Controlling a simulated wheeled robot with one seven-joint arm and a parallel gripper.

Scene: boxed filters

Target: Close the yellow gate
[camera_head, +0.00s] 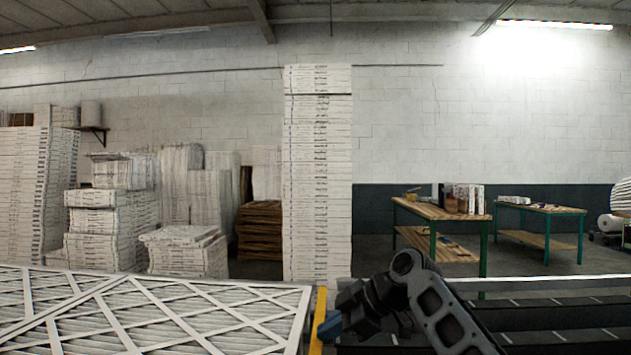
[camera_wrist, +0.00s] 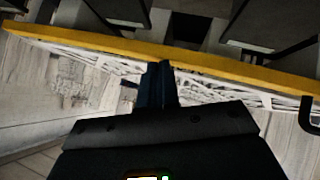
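The yellow gate (camera_head: 319,318) shows in the head view as a narrow yellow strip just right of the white-framed filters. In the wrist view, a yellow bar (camera_wrist: 225,65), which looks like part of the gate, slants across the upper picture. My gripper (camera_wrist: 158,68) points at this bar, and its two dark fingers are together with nothing visible between them. The fingertips overlap the bar's lower edge; I cannot tell if they touch it. In the head view my gripper (camera_head: 331,325) is beside the yellow strip, partly hidden by my arm.
White-framed filters (camera_head: 150,315) fill the lower left. A dark conveyor (camera_head: 560,318) lies at the lower right. A tall stack of boxed filters (camera_head: 318,170) stands behind the gate. Workbenches (camera_head: 440,212) stand at the back right. A black bent handle (camera_wrist: 307,115) shows at the wrist view's right edge.

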